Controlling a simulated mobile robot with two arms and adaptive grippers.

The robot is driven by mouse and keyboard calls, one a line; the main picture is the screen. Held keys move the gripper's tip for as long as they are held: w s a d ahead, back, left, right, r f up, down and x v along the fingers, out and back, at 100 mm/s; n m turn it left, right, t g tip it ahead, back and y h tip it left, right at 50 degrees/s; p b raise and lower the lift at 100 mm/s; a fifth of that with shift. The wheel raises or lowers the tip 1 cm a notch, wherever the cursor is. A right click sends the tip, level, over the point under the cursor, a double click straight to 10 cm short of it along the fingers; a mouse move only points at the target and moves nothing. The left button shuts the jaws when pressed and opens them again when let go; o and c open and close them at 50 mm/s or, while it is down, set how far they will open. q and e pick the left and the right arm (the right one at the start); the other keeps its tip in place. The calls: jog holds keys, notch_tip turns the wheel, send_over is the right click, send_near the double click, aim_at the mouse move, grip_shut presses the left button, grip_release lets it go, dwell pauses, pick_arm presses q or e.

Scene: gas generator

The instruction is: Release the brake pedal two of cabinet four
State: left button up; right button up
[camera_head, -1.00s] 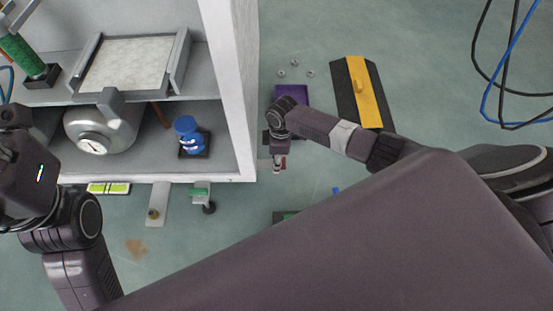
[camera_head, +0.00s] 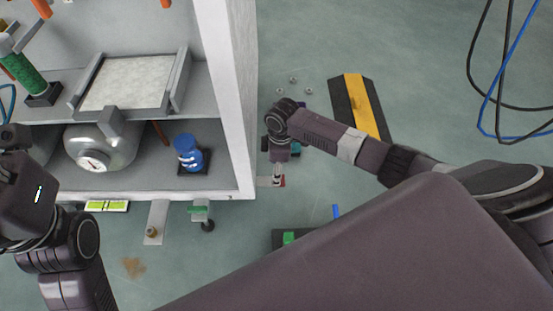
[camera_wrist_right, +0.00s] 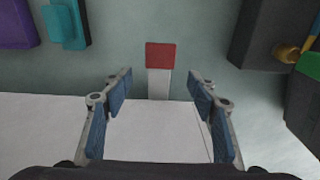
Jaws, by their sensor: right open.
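A red-ended pedal (camera_head: 281,181) sticks out low beside the white cabinet's right side (camera_head: 228,100). In the right wrist view its red pad (camera_wrist_right: 160,56) is on a light shaft, centred ahead of my fingers. My right gripper (camera_head: 279,172) points down over this pedal; in the wrist view its blue-padded fingers (camera_wrist_right: 160,84) are spread, with nothing between their tips. Contact with the pedal cannot be told. A green pedal (camera_head: 198,210) projects below the cabinet's front. My left wrist (camera_head: 28,195) is at the left edge; its fingers cannot be made out.
The cabinet shelves hold a gauged tank (camera_head: 105,148) and a blue object (camera_head: 188,153). A black-and-yellow block (camera_head: 357,103) and several small nuts lie on the floor. A teal thing (camera_wrist_right: 66,25) and a purple thing (camera_wrist_right: 15,24) are nearby. Cables hang at right.

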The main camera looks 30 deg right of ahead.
notch_tip(320, 180, up, 7)
jog(key=shift+d+f, duration=0.2)
jog(key=shift+s+f, duration=0.1)
dwell(0.5)
